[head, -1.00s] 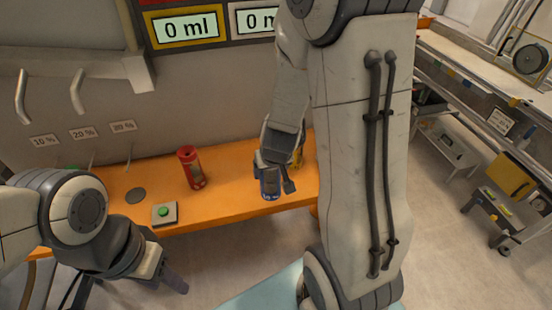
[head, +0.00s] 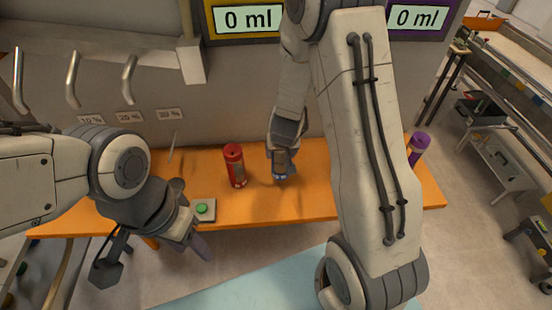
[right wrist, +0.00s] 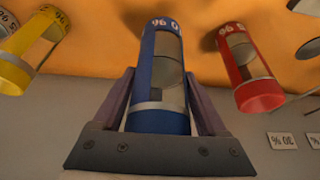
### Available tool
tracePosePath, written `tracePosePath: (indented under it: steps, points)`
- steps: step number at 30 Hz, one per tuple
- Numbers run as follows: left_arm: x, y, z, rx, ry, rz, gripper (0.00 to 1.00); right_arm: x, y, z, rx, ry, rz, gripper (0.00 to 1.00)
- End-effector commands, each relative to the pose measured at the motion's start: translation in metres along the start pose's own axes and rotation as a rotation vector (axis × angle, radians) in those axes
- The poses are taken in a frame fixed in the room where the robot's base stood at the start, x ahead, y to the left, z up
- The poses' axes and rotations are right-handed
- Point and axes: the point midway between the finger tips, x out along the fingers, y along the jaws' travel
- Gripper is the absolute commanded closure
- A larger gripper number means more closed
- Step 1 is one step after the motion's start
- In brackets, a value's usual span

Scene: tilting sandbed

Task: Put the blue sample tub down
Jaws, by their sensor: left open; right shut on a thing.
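The blue sample tub (right wrist: 158,75) is held between the two fingers of my right gripper (right wrist: 160,105) in the right wrist view. In the head view my right gripper (head: 282,160) is over the orange bench, just right of the red tub (head: 235,165), with the blue tub (head: 280,176) at its lower end. I cannot tell whether the blue tub touches the bench. My left gripper (head: 152,256) is open and empty in front of the bench's left part, its fingers apart.
The orange bench (head: 330,205) also bears a green button (head: 203,208) and a purple tub (head: 418,148). The right wrist view shows a yellow tub (right wrist: 30,52) left of the blue one and the red tub on its right. Displays reading 0 ml hang behind.

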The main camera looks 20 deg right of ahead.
Motion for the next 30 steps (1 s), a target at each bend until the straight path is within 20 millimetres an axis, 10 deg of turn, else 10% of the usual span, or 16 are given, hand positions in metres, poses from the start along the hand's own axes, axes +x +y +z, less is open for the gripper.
tracePosePath:
  steps: [17,30]
  points:
    - [-0.002,0.0,0.0,0.001,0.0,0.0,0.5,0.062,-0.025,0.0,-0.005,0.0,-0.001,1.0]
    - [0.002,0.0,0.0,0.0,0.0,0.0,0.5,0.069,-0.025,0.002,-0.003,0.003,-0.002,1.0]
